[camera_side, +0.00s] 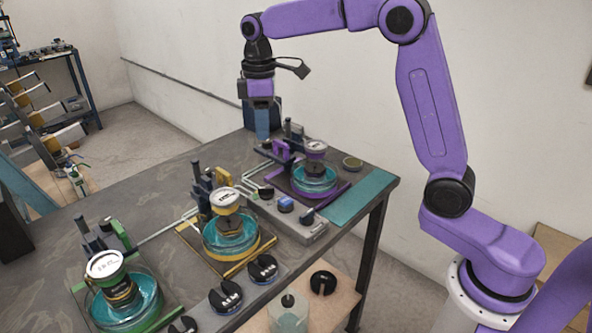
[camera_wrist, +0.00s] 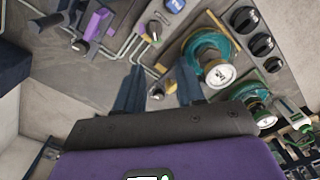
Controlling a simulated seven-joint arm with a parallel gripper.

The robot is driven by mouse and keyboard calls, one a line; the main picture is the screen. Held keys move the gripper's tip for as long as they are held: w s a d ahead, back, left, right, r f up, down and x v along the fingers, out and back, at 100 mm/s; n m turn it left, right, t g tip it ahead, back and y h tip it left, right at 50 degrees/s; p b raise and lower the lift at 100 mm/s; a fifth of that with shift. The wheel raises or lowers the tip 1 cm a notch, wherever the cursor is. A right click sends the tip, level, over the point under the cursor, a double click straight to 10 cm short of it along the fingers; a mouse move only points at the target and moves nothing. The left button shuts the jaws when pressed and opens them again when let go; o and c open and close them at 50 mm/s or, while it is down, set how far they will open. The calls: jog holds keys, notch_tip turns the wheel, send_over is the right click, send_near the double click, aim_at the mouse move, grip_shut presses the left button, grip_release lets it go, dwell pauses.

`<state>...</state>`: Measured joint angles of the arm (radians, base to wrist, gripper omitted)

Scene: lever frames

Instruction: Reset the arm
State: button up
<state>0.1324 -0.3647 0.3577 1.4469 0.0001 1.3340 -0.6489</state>
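My gripper (camera_side: 262,128) hangs from my purple arm, pointing down above the far part of the grey table, empty and clear of the things below. In the wrist view its two dark blue fingers stand apart with a gap between them (camera_wrist: 160,72). Below it in the side view is a purple lever frame (camera_side: 328,196) with a teal dish and a gauge. A yellow lever frame (camera_side: 222,262) stands mid-table, and a green lever frame (camera_side: 152,322) stands nearest. Lever positions are too small to tell.
A grey control box (camera_side: 300,232) with knobs and a blue button sits between the purple and yellow frames. Several black dials (camera_side: 263,268) line the table's near edge. Pale pipes run between the frames.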

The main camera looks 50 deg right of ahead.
jog(key=s+a+f+n, duration=0.1)
jog(key=s+a, duration=0.1)
jog(key=s, duration=0.7)
jog(key=s+a+f, duration=0.2)
jog(key=s, duration=0.7)
jog(key=s+d+f, duration=0.2)
jog(key=s+d, duration=0.1)
jog(key=s, duration=0.5)
jog(key=s+d+f+n, duration=0.1)
jog(key=s+d+f, duration=0.1)
jog(key=s, duration=0.7)
jog(key=shift+s+d+f+n, duration=0.2)
jog(key=shift+d+f+n, duration=0.1)
jog(key=shift+d+f, duration=0.15)
